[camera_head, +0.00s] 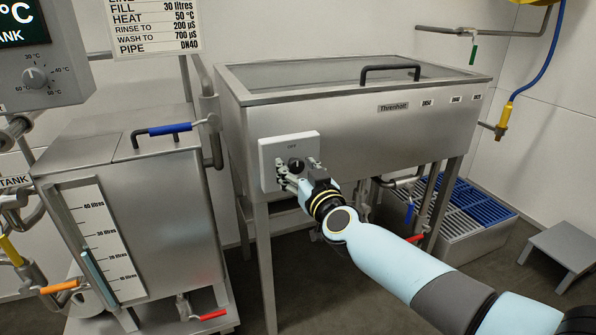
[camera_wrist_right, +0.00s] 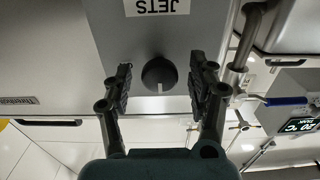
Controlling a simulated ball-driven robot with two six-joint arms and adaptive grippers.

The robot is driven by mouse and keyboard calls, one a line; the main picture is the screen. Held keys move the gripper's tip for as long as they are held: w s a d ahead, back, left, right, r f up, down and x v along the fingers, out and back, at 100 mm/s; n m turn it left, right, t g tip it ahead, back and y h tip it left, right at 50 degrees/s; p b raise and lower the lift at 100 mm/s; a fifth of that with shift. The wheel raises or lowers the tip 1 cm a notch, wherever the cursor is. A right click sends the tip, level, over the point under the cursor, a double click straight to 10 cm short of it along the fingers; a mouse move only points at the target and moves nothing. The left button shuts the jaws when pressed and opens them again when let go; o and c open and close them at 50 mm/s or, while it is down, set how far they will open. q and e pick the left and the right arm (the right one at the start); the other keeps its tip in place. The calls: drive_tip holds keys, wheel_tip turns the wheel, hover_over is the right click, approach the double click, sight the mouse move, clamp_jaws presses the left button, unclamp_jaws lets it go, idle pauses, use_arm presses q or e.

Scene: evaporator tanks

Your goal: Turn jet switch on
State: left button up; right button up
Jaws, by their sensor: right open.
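The jet switch is a round black knob (camera_head: 297,166) on a pale grey box (camera_head: 270,160) on the front of the steel tank. Small lettering that looks like OFF sits above it. In the right wrist view, upside down, the knob (camera_wrist_right: 159,74) shows a pale mark pointing down in the picture, and a JETS label (camera_wrist_right: 157,6) is at the top. My right gripper (camera_head: 293,175) is at the box, and its fingers partly cover the box's lower part. In the wrist view its open fingers (camera_wrist_right: 161,82) stand either side of the knob, with gaps both sides. My left gripper is not in view.
The covered tank (camera_head: 350,130) has a black lid handle (camera_head: 390,68). A smaller tank (camera_head: 165,205) with a blue-handled lid and a litre scale stands left. Valves with red levers (camera_head: 415,238) sit below. A drain grate (camera_head: 455,210) and step stool (camera_head: 562,245) are right.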

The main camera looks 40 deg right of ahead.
drive_tip(key=c, duration=1.2)
drive_tip(key=m+p, duration=0.1)
drive_tip(key=m, duration=1.2)
drive_tip(key=shift+f+m, duration=0.1)
drive_tip(key=shift+m, duration=0.2)
drive_tip(key=shift+m+b, duration=0.4)
drive_tip(key=shift+m, duration=1.7)
